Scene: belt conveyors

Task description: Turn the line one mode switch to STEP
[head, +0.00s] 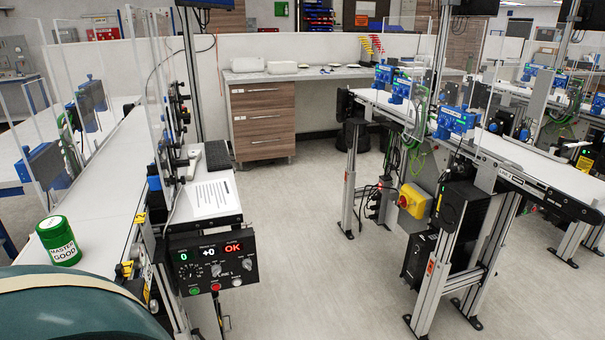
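A black control panel (208,250) marked LINE 1 hangs at the near end of the left conveyor, left of the picture's middle. It has a green 0, a white +0 and a red OK on its displays. Below these are two rotary knobs, a left knob (216,270) and a right knob (247,264). Their labels are too small to read, so I cannot tell which is the mode switch or where it points. A green button (194,291) and a red button (215,287) sit along the lower edge. Neither of my grippers is in view.
A green-lidded jar (58,241) marked MASTER GOOD stands on the left conveyor (105,205). A printed sheet (209,198) lies on the shelf behind the panel. Another conveyor (515,152) stands at right. The floor (310,260) between is clear. A drawer cabinet (262,120) stands behind.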

